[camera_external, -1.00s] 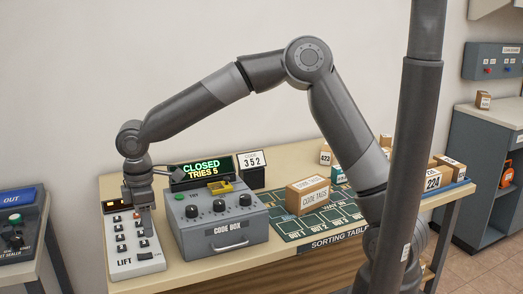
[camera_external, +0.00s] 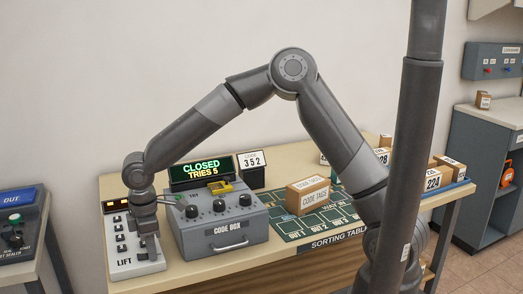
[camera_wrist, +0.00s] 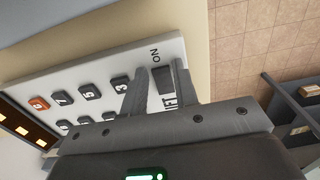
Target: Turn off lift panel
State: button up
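The lift panel (camera_external: 124,260) is a white slanted box marked LIFT at the front left of the table. It has several dark keys, an orange key (camera_wrist: 39,103) and a small lit display (camera_external: 117,205). Near its LIFT end, a dark switch (camera_wrist: 164,76) sits beside the word ON in the wrist view. My gripper (camera_external: 150,252) is low over the panel's front right corner and hides the switch in the external view. In the wrist view, its two fingers (camera_wrist: 159,70) are apart, one on each side of the switch, with nothing held. Whether they touch the panel I cannot tell.
The grey code box (camera_external: 219,219) with knobs stands close right of the panel, with a CLOSED, TRIES 5 display (camera_external: 202,170) behind it. A CODE TAGS carton (camera_external: 307,196) and other cartons stand farther right. Another console (camera_external: 20,215) is at the far left.

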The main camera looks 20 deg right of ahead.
aim_at(139, 256)
grip_shut()
jog(key=shift+a+r+h, duration=0.1)
jog(key=shift+a+h, duration=0.1)
jog(key=shift+h, duration=0.55)
jog(key=shift+a+r+h, duration=0.1)
jog(key=shift+a+h, duration=0.1)
jog(key=shift+h, duration=0.55)
jog(key=shift+o, duration=1.8)
grip_release()
jog(key=shift+r, duration=0.1)
jog(key=v, duration=1)
jog(key=shift+r, duration=0.3)
